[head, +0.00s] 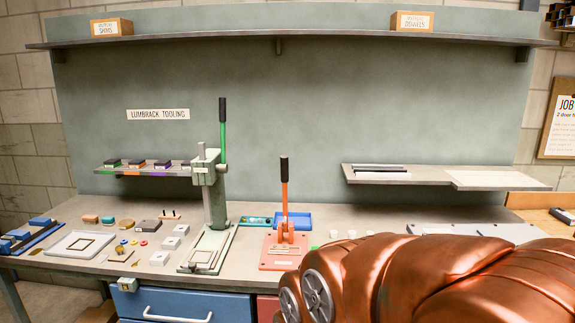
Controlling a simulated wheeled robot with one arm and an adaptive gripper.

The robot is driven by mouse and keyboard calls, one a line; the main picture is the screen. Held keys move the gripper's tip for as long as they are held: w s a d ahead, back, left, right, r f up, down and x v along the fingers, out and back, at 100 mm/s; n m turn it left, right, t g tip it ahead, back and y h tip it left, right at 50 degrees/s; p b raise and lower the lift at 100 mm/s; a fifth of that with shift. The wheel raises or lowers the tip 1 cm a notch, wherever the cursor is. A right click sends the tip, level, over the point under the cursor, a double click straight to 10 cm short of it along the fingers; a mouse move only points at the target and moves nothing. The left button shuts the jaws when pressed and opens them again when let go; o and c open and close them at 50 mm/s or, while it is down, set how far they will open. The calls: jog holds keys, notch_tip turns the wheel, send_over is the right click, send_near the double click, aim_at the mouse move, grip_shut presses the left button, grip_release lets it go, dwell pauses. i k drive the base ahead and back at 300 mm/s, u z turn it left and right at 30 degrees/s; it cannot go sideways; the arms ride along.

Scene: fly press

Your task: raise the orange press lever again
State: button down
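The orange press lever (284,196) stands almost upright in the head view, with a black grip at its top. It rises from a pivot block on an orange-pink base plate (270,262) on the bench. My copper-coloured arm (450,280) fills the lower right and covers part of the bench to the right of the plate. No gripper fingers show, so I cannot see where my gripper is or whether it touches anything.
A green press (214,200) with an upright green lever (223,135) stands left of the orange one. A blue tray (293,221) lies behind the orange lever. Small parts and frames cover the left bench. A low shelf (440,177) is at right.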

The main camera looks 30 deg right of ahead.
aim_at(284, 158)
jog(key=z, duration=0.3)
jog(key=k, duration=0.25)
jog(key=u, duration=1.15)
jog(key=i, duration=0.9)
jog(key=u, duration=0.35)
